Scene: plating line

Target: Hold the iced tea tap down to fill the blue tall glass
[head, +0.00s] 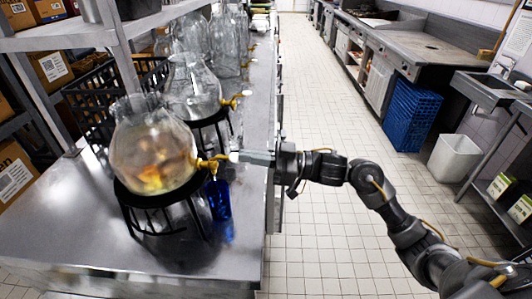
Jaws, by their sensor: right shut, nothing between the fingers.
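A round glass dispenser (152,155) with amber contents stands on a black stand (150,215) at the near part of the steel counter. Its brass tap (211,161) points to the right and has a pale handle. The blue tall glass (218,200) stands upright on the counter below the tap. My right gripper (240,157) is shut and empty, with its fingertips at the tap handle; whether they touch it I cannot tell. A liquid level in the glass cannot be made out. My left gripper is not in view.
Another glass dispenser (190,90) with a brass tap (237,98) stands behind, and more glass vessels are farther back. A black crate (92,110) is to the left. The tiled floor (310,230) right of the counter is clear. A white bin (453,157) and blue crates (410,117) stand at the right.

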